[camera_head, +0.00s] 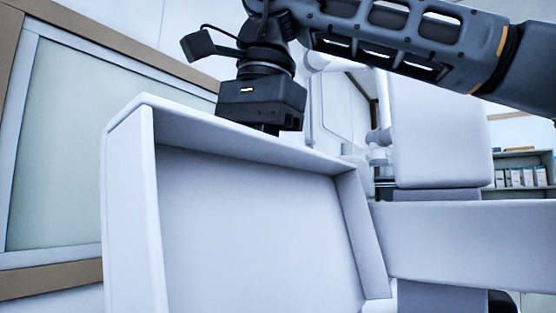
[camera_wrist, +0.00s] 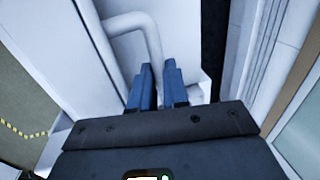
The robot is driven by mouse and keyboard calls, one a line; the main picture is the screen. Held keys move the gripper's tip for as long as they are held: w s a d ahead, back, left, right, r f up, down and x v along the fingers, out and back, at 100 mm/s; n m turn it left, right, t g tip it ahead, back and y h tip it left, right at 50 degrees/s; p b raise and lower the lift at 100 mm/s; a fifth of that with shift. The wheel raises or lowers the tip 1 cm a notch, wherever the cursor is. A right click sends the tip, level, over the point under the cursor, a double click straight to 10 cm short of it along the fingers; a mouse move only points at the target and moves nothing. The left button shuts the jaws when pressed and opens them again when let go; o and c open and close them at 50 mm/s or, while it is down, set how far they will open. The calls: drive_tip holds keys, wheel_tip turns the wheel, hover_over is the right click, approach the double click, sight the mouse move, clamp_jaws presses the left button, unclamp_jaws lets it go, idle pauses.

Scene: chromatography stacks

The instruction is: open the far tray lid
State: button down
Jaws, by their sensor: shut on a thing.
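The tray lid (camera_head: 250,225), a large pale shell, stands tipped up close in front in the head view, its hollow side towards me. My gripper (camera_head: 268,128) is at its top edge, with the fingers mostly hidden behind the lid there. In the wrist view the two blue fingers of my gripper (camera_wrist: 158,75) are close around a curved white handle bar (camera_wrist: 152,42). The bar runs down between the fingers, and they are shut on it. The head view does not show the handle. The tray under the lid is not clearly seen.
A white arm-like panel (camera_head: 470,240) stands right of the lid, with a white cabinet (camera_head: 438,130) behind it. A framed glass panel (camera_head: 75,145) is at the left. A shelf with boxes (camera_head: 520,177) is far right. Yellow-black floor tape (camera_wrist: 22,131) shows in the wrist view.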

drive_tip(key=shift+w+a+f+g+h, duration=0.4)
drive_tip(key=shift+w+a+f+h, duration=0.25)
drive_tip(key=shift+a, duration=0.3)
drive_tip(key=shift+f, duration=0.1)
drive_tip(key=c, duration=1.1)
unclamp_jaws()
drive_tip(key=shift+a+f, duration=0.1)
drive_tip(key=shift+a, duration=0.05)
drive_tip(key=shift+o, duration=0.3)
drive_tip(key=shift+w+a, duration=0.15)
drive_tip(key=shift+c, duration=0.3)
drive_tip(key=shift+r, duration=0.25)
